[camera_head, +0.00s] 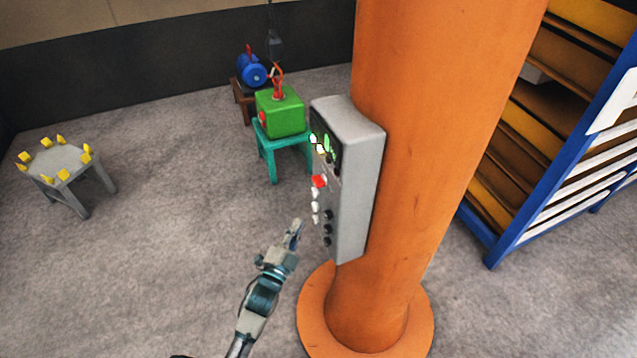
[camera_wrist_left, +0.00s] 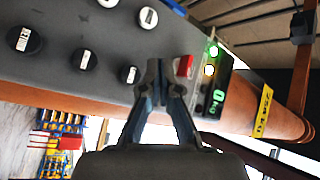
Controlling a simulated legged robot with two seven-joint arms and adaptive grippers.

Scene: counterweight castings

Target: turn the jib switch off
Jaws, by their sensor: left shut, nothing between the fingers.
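A grey control box (camera_head: 353,185) is fixed to the orange column (camera_head: 440,130). Its face carries a red switch (camera_head: 319,181), white knobs (camera_head: 316,206) and black knobs (camera_head: 327,228). In the left wrist view the red switch (camera_wrist_left: 183,66) lies by the fingertips, and black knobs with pale labels (camera_wrist_left: 83,59) lie to the left. The labels are too small to read, so I cannot tell which one is the jib switch. My left gripper (camera_head: 296,224) is shut and empty, in front of the box's lower face; its closed tips (camera_wrist_left: 160,68) also show in the wrist view. Contact is unclear.
A lit display (camera_wrist_left: 219,98) with indicator lamps sits beside the red switch. A green block (camera_head: 280,113) on a teal stand (camera_head: 268,150) is behind, under a hook. A grey stool with yellow pieces (camera_head: 60,162) stands left. A blue shelf rack (camera_head: 570,140) stands right. Floor between is clear.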

